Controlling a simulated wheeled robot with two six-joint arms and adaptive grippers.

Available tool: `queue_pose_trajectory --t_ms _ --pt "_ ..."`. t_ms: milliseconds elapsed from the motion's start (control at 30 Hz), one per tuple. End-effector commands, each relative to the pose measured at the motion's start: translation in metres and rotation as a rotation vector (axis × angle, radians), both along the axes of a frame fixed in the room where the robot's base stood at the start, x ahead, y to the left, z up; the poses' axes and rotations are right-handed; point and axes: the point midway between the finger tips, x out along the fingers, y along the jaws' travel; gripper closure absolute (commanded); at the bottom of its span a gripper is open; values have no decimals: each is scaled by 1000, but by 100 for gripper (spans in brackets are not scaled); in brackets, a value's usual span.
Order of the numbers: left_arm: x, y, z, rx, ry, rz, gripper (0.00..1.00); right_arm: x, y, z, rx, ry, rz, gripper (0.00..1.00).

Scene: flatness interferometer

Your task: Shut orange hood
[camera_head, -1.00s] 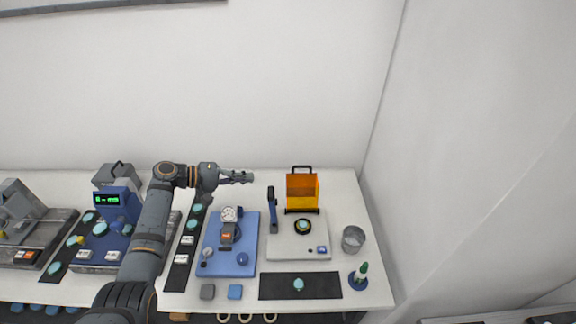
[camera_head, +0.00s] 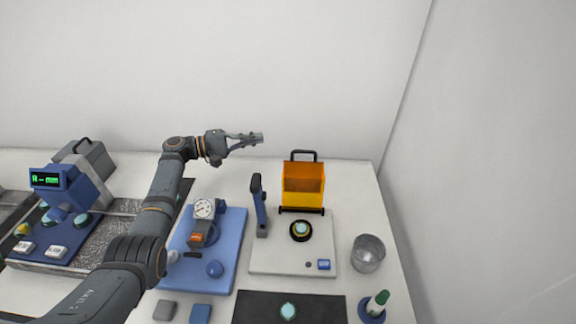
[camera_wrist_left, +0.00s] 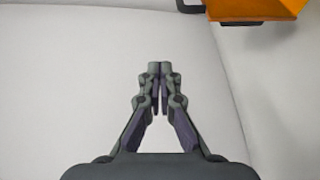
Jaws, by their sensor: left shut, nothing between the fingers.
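The orange hood (camera_head: 303,187) stands tipped up and open at the back of a pale instrument base (camera_head: 270,260), with a dark handle (camera_head: 304,153) on top. In front of it on the base, a black ring holding a small teal disc (camera_head: 301,230) is uncovered. My left gripper (camera_head: 260,138) is shut and empty, to the left of the hood's handle and apart from it. In the left wrist view, the closed fingers (camera_wrist_left: 160,72) show over pale surfaces, and part of the hood (camera_wrist_left: 255,8) shows at the upper right. My right gripper is out of view.
A blue upright device (camera_head: 259,205) stands left of the hood. A blue plate (camera_head: 225,262) with a dial gauge (camera_head: 204,209) lies further left. Walls close off the back and right.

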Motion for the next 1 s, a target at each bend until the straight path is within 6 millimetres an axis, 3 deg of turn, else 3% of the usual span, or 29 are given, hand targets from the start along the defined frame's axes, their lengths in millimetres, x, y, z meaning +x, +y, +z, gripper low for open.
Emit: queue_pose_trajectory --t_ms 33,100,267,467,700,967,1000 --pt "0 0 -28 0 0 0 100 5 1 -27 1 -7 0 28" --pt "0 0 -38 0 -1 0 100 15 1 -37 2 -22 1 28" --pt "0 0 -41 1 -2 0 100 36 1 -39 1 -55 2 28" --pt "3 -8 -37 -1 -1 -1 100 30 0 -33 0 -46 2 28" --pt "19 -51 -38 -3 0 -3 100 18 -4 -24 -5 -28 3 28" --pt "36 -93 -44 -1 0 -2 100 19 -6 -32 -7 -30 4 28" --pt "35 -95 -40 1 1 0 100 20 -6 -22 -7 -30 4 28"
